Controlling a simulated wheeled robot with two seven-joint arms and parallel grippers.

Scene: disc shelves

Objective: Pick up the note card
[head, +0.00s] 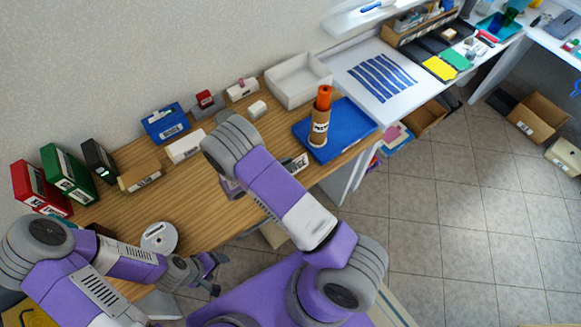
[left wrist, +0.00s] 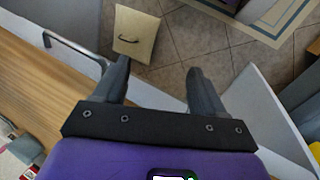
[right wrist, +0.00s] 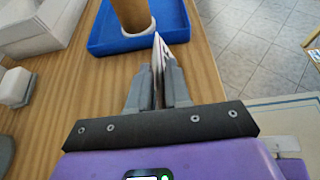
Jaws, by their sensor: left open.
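The note card is a thin white piece with dark print (head: 300,163), near the table's front edge in the head view. In the right wrist view the card (right wrist: 159,54) stands almost edge-on between the fingers of my right gripper (right wrist: 158,88), which are closed on it. My right arm hides most of that gripper in the head view. My left gripper (head: 213,272) is open and empty, off the table's front edge; its spread fingers (left wrist: 158,85) show in the left wrist view with floor beyond.
A blue tray (head: 352,122) with a brown cardboard tube (head: 319,128) stands just beyond the card. A white open bin (head: 298,80), several boxes and a disc spindle (head: 159,238) also stand on the wooden table (head: 205,205). A beige box (left wrist: 136,36) lies below my left gripper.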

